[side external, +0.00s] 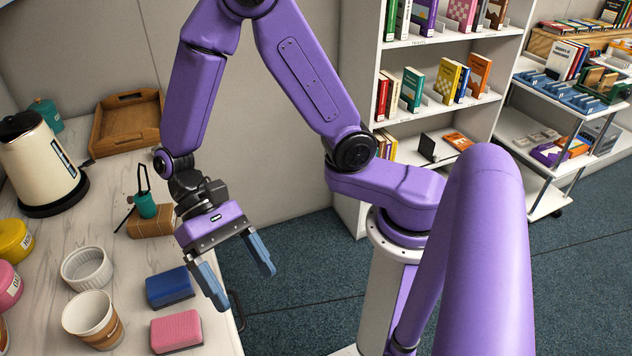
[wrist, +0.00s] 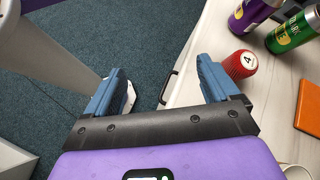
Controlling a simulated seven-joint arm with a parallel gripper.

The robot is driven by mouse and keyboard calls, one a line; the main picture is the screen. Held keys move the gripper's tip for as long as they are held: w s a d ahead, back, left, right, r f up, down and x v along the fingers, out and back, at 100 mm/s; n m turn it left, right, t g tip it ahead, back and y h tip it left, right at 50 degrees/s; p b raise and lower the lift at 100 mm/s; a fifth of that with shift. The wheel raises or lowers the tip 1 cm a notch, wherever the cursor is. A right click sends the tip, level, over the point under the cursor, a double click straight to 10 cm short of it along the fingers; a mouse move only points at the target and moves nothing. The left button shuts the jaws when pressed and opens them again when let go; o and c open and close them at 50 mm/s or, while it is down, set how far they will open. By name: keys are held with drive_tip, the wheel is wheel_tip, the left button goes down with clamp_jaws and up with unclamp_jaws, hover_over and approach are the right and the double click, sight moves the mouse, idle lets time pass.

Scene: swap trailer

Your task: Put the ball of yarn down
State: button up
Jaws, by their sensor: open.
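My gripper (side external: 244,284) is open in the side external view, with nothing between its blue fingers, over the gap just right of the counter (side external: 120,240). It also shows open and empty in the wrist view (wrist: 163,88). No clear ball of yarn is in view.
A blue block (side external: 170,287) and a pink block (side external: 176,331) lie near the counter edge. A paper cup (side external: 94,318), white ramekin (side external: 87,268), kettle (side external: 38,165) and wooden tray (side external: 125,122) stand farther left. Purple (wrist: 250,14) and green (wrist: 293,33) cans stand beyond the red object.

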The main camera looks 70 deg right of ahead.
drive_tip(key=s+d+r+n+t+h, duration=0.2)
drive_tip(key=d+n+t, duration=0.2)
drive_tip(key=d+n, duration=0.3)
drive_tip(key=s+d+r+n+t+h, duration=0.2)
drive_tip(key=d+n+t, duration=0.3)
drive_tip(key=d, duration=0.6)
drive_tip(key=shift+s+r+n, duration=0.75)
drive_tip(key=shift+r+n, duration=0.05)
drive_tip(key=shift+n, duration=0.5)
